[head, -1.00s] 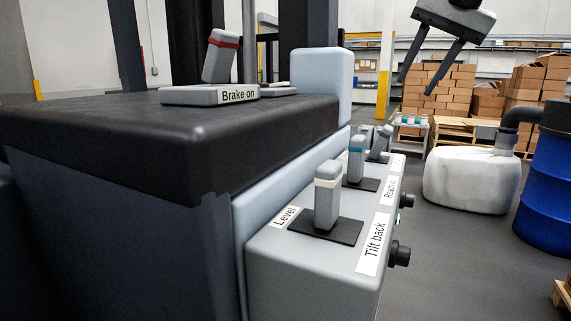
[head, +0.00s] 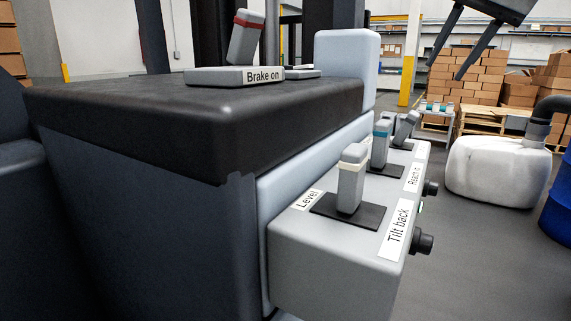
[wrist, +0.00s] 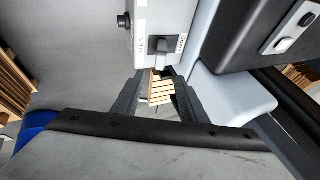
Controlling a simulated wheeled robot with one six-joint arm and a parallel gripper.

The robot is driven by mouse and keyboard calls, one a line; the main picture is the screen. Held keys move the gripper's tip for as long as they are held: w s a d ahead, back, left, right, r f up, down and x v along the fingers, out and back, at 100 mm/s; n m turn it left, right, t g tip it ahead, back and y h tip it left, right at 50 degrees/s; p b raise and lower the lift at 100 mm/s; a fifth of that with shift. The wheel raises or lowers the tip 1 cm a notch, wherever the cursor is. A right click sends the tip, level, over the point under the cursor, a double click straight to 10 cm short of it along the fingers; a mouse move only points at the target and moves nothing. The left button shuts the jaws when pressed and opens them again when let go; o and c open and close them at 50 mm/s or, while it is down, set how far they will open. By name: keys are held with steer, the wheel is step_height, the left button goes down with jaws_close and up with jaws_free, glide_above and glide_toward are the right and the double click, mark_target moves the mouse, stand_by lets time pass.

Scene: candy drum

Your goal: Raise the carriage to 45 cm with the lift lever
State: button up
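A grey lever console (head: 330,255) runs along the truck's side. Its near lever (head: 351,180) has a cream band, between labels "Level" and "Tilt back". The middle lever (head: 380,145) has a teal band, by "Reach in". A farther grey lever (head: 405,128) is partly hidden. In the wrist view, a grey lever (wrist: 158,47) stands on the console's end beside a label (wrist: 182,45) that seems to read "Down". My gripper (head: 447,68) hangs at the upper right, open and empty, apart from the levers. In the wrist view its fingers (wrist: 155,80) are spread below that lever. The carriage is not identifiable.
A red-banded brake lever (head: 246,37), marked "Brake on", stands on the black truck top (head: 150,105). Black knobs (head: 422,243) stick out of the console's right side. A white tank (head: 490,172) and a blue drum (head: 560,205) stand right. The floor between is clear.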

stand_by(0.4)
steer(key=o, duration=0.4)
steer(key=shift+o, duration=0.2)
steer(key=m+g+y, duration=0.2)
steer(key=m+g, duration=0.2)
steer(key=m, duration=1.3)
glide_toward(403, 127)
steer(key=shift+y, duration=0.3)
steer(key=w+f, duration=0.1)
steer(key=f, duration=0.2)
steer(key=w+a+f, duration=0.1)
steer(key=f, duration=0.2)
steer(key=w+a+f, duration=0.1)
steer(key=w+f, duration=0.1)
steer(key=f, duration=0.1)
steer(key=shift+f, duration=0.4)
